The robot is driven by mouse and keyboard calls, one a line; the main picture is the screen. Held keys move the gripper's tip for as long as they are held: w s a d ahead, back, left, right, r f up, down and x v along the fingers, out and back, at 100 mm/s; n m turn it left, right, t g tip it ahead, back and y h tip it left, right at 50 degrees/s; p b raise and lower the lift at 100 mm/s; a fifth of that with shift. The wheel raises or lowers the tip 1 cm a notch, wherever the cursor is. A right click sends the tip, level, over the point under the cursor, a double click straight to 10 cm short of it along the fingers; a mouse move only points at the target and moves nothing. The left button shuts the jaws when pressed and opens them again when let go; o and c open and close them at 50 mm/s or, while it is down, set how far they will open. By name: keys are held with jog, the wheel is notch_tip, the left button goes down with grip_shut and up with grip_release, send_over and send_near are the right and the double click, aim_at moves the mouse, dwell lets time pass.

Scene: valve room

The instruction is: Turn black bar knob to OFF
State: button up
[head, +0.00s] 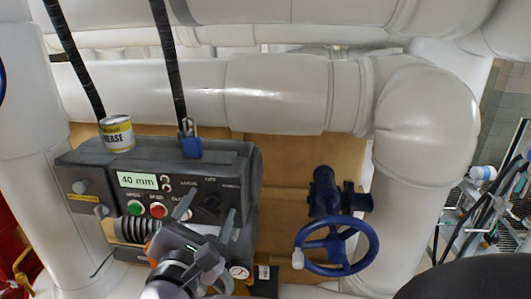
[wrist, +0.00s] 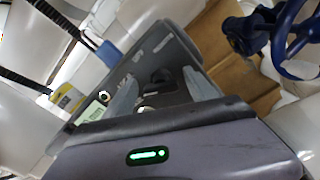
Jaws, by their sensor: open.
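The black bar knob (head: 209,204) is on the right part of the dark control box (head: 225,160). It also shows in the wrist view (wrist: 162,75). Small white labels sit around it, too blurred to read surely, and I cannot tell which one its bar points at. My gripper (head: 206,214) is in front of the box. In the wrist view my gripper (wrist: 160,88) is open, with one grey finger on each side of the knob in the picture. I see no clear contact, and the remaining gap to the knob is hard to judge.
The box carries a "40 mm" display (head: 137,181), a green button (head: 136,208) and a red button (head: 158,210). A grease can (head: 117,134) and a blue padlock (head: 191,146) are at its top. A blue handwheel (head: 337,270) stands right; white pipes surround everything.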

jog(key=shift+w, duration=0.15)
jog(key=shift+s+r, duration=0.1)
jog(key=shift+s, duration=0.2)
jog(key=c, duration=1.4)
